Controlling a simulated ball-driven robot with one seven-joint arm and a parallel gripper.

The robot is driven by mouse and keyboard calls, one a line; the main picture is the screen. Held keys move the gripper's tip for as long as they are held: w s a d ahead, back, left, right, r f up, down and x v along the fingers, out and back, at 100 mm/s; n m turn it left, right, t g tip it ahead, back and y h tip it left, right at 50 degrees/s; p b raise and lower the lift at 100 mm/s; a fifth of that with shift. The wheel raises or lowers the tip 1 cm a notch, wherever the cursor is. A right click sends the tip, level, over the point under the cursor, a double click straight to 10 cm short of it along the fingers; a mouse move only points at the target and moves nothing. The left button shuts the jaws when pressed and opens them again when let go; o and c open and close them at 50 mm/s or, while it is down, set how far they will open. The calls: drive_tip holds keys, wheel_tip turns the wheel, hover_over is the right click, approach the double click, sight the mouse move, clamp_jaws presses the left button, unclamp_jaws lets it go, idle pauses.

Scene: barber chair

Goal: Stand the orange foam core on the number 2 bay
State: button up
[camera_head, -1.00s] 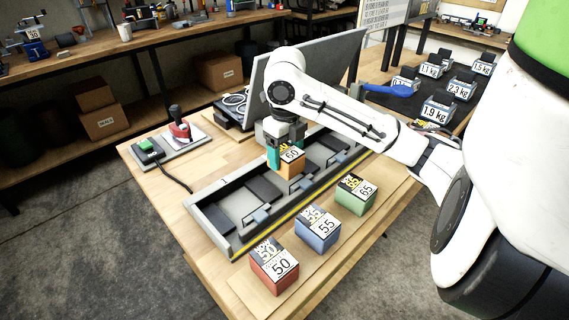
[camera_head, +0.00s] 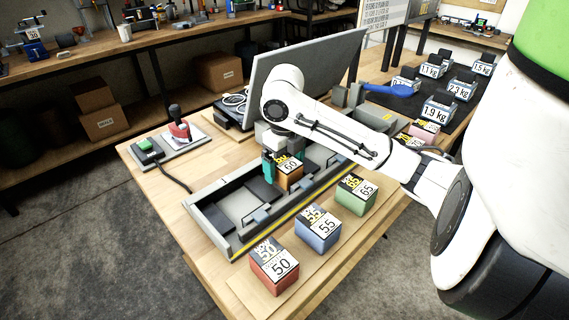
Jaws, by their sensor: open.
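The orange foam core (camera_head: 289,176), labelled 60, is upright in the middle of the long grey tray of bays (camera_head: 222,232). Its underside is hidden by the tray's front wall, so I cannot tell if it touches the bay floor. No bay numbers are readable. My gripper (camera_head: 282,160) points down at the core, with its teal fingers around or just beside it. One teal finger shows at the core's left; the other is mostly hidden. The jaws are open.
Red 50 (camera_head: 274,270), blue 55 (camera_head: 318,232) and green 65 (camera_head: 357,197) cores stand along the tray's front. A grey screen panel (camera_head: 310,80) rises behind the tray. A joystick box (camera_head: 180,135) is at left. Weights (camera_head: 440,108) stand at back right.

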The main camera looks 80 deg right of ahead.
sight(285, 161)
wheel_tip(285, 161, up, 12)
drive_tip(key=p, duration=0.1)
drive_tip(key=shift+r+p, duration=0.15)
drive_tip(key=shift+p, duration=0.25)
idle(0.3)
